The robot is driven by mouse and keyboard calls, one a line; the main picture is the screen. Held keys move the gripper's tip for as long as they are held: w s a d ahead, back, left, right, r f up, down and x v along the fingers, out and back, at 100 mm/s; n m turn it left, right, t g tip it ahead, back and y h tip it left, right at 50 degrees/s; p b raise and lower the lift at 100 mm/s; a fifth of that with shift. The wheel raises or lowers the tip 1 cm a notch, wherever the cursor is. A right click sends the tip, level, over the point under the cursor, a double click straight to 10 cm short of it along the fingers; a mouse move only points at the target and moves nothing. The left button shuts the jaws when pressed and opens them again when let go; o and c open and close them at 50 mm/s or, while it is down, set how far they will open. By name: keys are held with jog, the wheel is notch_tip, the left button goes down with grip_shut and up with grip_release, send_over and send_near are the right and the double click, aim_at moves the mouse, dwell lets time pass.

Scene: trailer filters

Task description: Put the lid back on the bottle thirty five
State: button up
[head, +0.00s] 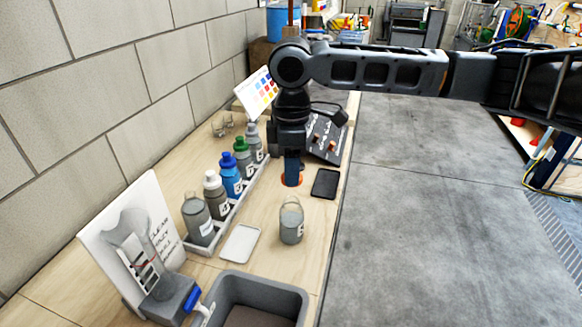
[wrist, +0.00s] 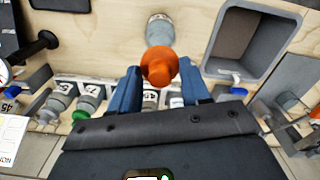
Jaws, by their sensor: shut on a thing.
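My gripper (wrist: 160,74) has blue fingers, one on each side of an orange lid (wrist: 157,66), and is shut on it. In the head view my gripper (head: 291,168) points down over the bench, with the orange lid (head: 299,181) at its tips. A grey bottle (head: 291,222) with a clear, lidless top stands alone on the bench, nearer the camera than the lid. In the wrist view this bottle (wrist: 159,28) is just beyond the lid and apart from it. Its label is too small to read.
A rack (head: 222,228) to the left holds several bottles, the nearest without a visible lid. A white tray (head: 240,243), a grey tub (head: 297,296) and a black pad (head: 325,183) lie around. A sign (head: 128,235) stands near the wall.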

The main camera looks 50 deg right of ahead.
jog(key=b, duration=0.4)
send_over(291, 202)
jog(key=shift+d+f, duration=0.1)
jog(key=shift+f, duration=3)
jog(key=shift+p, duration=0.3)
jog(key=shift+f+p, duration=0.15)
jog(key=shift+p, duration=0.25)
dwell(0.3)
jog(key=o, duration=1.1)
jog(key=shift+c, duration=0.2)
jog(key=shift+o, duration=0.5)
